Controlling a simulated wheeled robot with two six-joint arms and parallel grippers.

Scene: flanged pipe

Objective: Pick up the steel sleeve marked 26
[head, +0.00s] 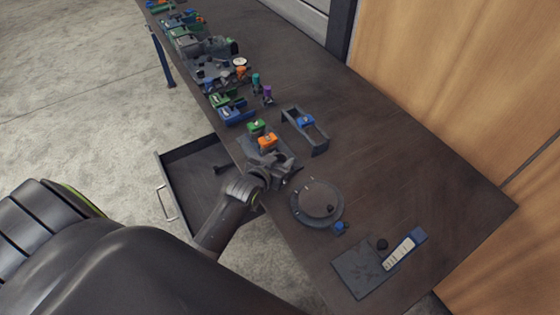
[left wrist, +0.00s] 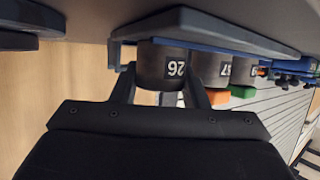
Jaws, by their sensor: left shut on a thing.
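The steel sleeve marked 26 (left wrist: 163,68) is a dark cylinder with a white number label, upside down in the left wrist view. My left gripper (left wrist: 160,92) has one finger on each side of it and is shut on it. The sleeve still meets a grey, blue-edged holder (left wrist: 225,27). In the head view my left gripper (head: 282,176) is at the table's left edge, and the sleeve cannot be made out there. My right gripper is not in view.
More labelled sleeves (left wrist: 211,68) stand close beside the held one. Orange (head: 267,141) and green (head: 257,126) blocks are near the gripper. A round flanged plate (head: 318,202) lies to its right. An open drawer (head: 190,165) is below the edge.

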